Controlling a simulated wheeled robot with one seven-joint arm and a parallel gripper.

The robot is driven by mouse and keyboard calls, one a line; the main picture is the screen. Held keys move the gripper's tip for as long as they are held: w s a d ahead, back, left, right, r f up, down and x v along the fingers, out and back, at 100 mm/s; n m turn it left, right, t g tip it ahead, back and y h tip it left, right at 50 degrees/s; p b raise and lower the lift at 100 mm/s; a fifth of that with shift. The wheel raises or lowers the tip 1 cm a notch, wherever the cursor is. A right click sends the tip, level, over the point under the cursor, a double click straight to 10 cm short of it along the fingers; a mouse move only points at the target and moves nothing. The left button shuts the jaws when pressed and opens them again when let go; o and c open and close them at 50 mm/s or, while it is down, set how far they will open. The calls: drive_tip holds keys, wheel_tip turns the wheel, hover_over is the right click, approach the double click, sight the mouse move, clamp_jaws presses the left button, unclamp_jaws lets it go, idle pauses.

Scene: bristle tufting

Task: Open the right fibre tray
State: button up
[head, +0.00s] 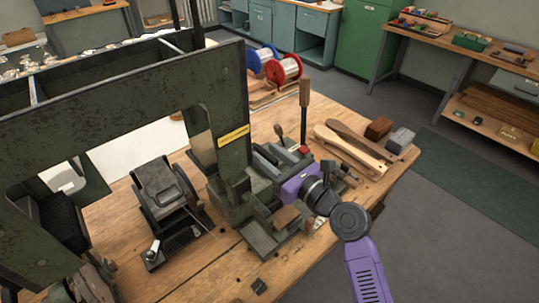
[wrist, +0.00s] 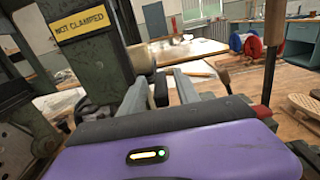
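The dark green tufting machine (head: 228,85) stands on the wooden bench. I cannot tell for sure which of its parts is the right fibre tray. My purple gripper (head: 268,158) is at the machine's right side, by the post. In the wrist view its two grey fingers (wrist: 161,78) are apart, with a small black part between them. I cannot tell whether that part belongs to the gripper or the machine. A yellow plate reading NOT CLAMPED (wrist: 83,25) is on the post; it also shows in the head view (head: 233,136).
A dark seat-shaped fixture (head: 163,188) stands left of the post. Red (head: 284,70) and blue (head: 263,58) wire spools are behind. An upright wooden handle (head: 304,100) and wooden brush bodies (head: 350,148) are to the right.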

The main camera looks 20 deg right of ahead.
clamp_jaws()
idle(1.3)
